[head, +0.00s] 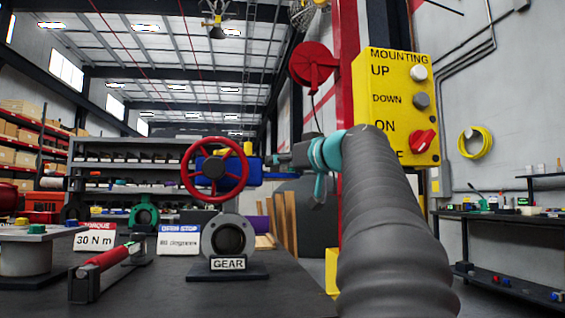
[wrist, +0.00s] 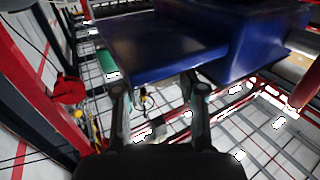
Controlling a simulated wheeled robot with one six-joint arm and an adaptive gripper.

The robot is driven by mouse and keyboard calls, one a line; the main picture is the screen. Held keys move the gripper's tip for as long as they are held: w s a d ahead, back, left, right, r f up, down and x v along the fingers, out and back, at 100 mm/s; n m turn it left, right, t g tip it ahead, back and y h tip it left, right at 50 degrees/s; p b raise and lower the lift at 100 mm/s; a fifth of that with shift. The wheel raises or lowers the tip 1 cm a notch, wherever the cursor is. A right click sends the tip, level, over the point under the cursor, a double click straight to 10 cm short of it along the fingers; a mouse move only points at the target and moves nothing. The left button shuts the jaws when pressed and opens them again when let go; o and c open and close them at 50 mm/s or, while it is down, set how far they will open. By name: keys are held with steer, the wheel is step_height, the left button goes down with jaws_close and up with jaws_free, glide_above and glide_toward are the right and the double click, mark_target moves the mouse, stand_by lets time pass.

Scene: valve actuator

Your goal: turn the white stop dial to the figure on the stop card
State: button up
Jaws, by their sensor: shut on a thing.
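A blue actuator (head: 236,181) with a red handwheel (head: 217,198) is above the grey gear flange (head: 229,238) on the bench. My gripper (head: 270,161) reaches it from the right and is shut on the blue actuator. In the wrist view the blue body (wrist: 160,45) fills the top, with the fingertips of my gripper (wrist: 161,85) at its lower edge; the exact contact is hidden. The stop card (head: 179,242) stands on the bench with a blue header; its figure is small and blurred, perhaps 85 or 88 degrees. I cannot make out the white dial in either view.
A torque card (head: 95,239) reading 30 N m and a red-handled tool (head: 105,258) are on the bench at left. A green flanged part (head: 144,214) stands behind. A yellow control box (head: 398,105) hangs on the red post at right.

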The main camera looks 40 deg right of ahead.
steer(key=shift+d+n+y, duration=0.1)
steer(key=shift+n+y, duration=0.5)
steer(key=shift+y, duration=0.3)
steer(key=o, duration=0.9)
steer(key=s, duration=0.4)
steer(key=s+d, duration=0.1)
steer(key=s, duration=0.3)
steer(key=s+d, duration=0.1)
steer(key=s, duration=0.3)
steer(key=shift+w, duration=0.1)
